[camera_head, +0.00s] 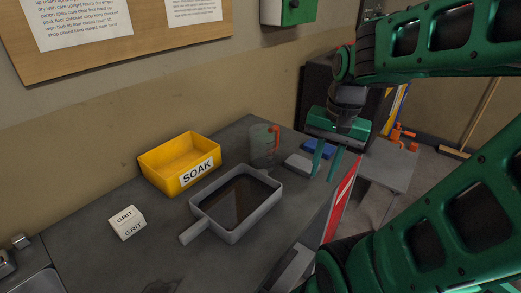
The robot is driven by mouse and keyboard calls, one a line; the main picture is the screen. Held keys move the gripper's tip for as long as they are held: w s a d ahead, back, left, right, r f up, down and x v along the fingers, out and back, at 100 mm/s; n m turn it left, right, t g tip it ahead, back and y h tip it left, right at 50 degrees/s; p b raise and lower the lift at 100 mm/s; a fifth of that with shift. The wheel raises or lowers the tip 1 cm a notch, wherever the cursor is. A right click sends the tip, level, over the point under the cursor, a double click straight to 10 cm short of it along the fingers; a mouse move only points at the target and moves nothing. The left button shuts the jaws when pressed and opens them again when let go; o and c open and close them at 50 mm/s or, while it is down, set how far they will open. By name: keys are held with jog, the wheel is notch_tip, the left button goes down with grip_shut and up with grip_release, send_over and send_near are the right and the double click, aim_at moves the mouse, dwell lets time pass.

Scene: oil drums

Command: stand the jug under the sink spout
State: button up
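The jug (258,149) is clear grey with a red handle. It stands upright on the grey counter near its far end, behind the dark-filled tray. My gripper (325,166) is to the right of the jug, apart from it, near the counter's right edge. Its two green fingers point down with a gap between them, and I see nothing held. Part of a metal sink (38,282) shows at the bottom left corner, with small metal fittings (20,240) beside it. I cannot make out the spout.
A grey handled tray of dark liquid (229,232) lies in front of the jug. A yellow SOAK bin (163,178) is at its left, and a white GRIT box (126,222) is nearer the sink. A grey block (299,165) and blue block (320,149) lie by my gripper.

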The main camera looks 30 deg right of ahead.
jog(key=w+d+r+m+t+y, duration=0.1)
jog(key=w+d+r+m+t, duration=0.15)
jog(key=w+m, duration=0.65)
jog(key=w+d+r+m+t+y, duration=0.15)
jog(key=w+r+m, duration=0.25)
jog(key=w+m, duration=0.55)
jog(key=shift+g+h, duration=0.35)
jog(key=shift+g, duration=0.15)
jog(key=x, duration=1)
jog(key=shift+w+d+f, duration=0.15)
jog(key=shift+w+d, duration=0.1)
grip_shut()
